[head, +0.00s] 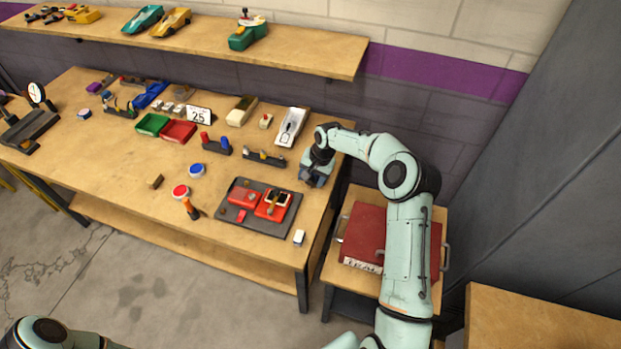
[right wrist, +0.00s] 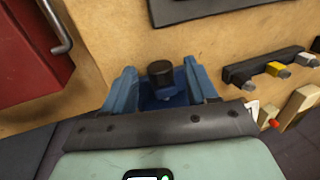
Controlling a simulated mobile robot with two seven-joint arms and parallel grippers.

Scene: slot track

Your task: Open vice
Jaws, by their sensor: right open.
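My right gripper (head: 316,174) is at the right end of the workbench, pointing down. In the right wrist view its two blue fingers (right wrist: 160,70) stand apart, one on each side of a small blue vice (right wrist: 165,102) with a dark round knob on it. I cannot tell whether the fingers touch the vice. In the head view the vice is mostly hidden by the gripper. Part of my left arm shows at the bottom left; its gripper is out of frame.
A dark mat (head: 231,212) with red parts lies left of the gripper. A black rack (head: 262,158) and a white car body (head: 291,127) are close behind. A red toolbox (head: 364,236) stands on a lower stand at the right. The bench's front left is mostly clear.

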